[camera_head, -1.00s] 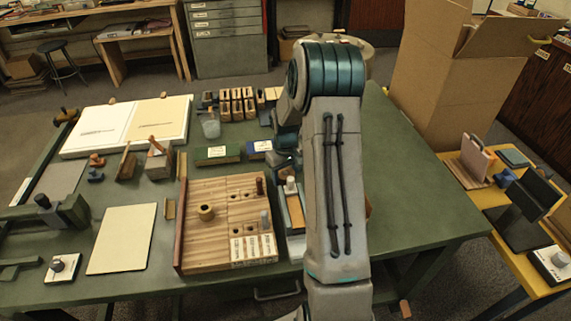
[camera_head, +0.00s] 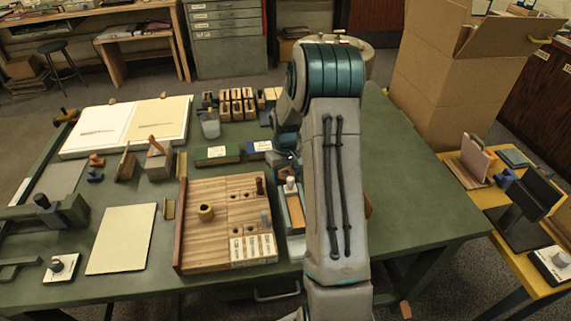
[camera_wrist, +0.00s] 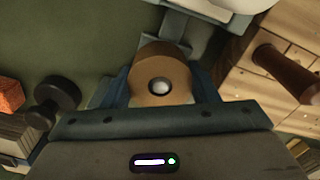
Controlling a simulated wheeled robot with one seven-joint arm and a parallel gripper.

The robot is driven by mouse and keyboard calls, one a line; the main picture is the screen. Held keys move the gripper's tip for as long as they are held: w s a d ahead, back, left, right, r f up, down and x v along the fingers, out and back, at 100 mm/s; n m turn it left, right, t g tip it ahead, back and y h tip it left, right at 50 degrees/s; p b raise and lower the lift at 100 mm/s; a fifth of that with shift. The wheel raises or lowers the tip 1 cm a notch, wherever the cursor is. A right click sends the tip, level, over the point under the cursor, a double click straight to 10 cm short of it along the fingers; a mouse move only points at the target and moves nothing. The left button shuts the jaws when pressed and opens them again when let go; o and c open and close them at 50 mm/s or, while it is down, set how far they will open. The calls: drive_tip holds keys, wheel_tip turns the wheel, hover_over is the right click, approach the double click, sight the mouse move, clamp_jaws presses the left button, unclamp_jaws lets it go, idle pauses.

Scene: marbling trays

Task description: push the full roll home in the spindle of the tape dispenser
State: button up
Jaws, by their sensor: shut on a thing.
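In the wrist view a brown tape roll (camera_wrist: 143,90) sits between the blue fingers of my gripper (camera_wrist: 160,91), which is shut on it. A pale round end, likely the spindle (camera_wrist: 159,87), shows in the hole of the roll. I cannot tell how deep the roll sits on it. Grey-blue parts, likely the tape dispenser (camera_wrist: 178,26), show just beyond the roll. In the head view my arm covers the roll and most of this spot.
A wooden board (camera_head: 190,240) with pegs and a ring stands left of my arm; its dark red peg (camera_wrist: 285,70) is close at right in the wrist view. A dark knob (camera_wrist: 58,97) is at left. The green table (camera_head: 415,215) is clear to the right.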

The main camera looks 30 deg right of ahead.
idle(0.5)
drive_tip(key=o, duration=1.1)
drive_tip(key=shift+r, duration=0.1)
drive_tip(key=shift+w+r, duration=0.1)
drive_tip(key=shift+r, duration=0.2)
wheel_tip(320, 180, up, 13)
drive_tip(key=shift+r, duration=0.1)
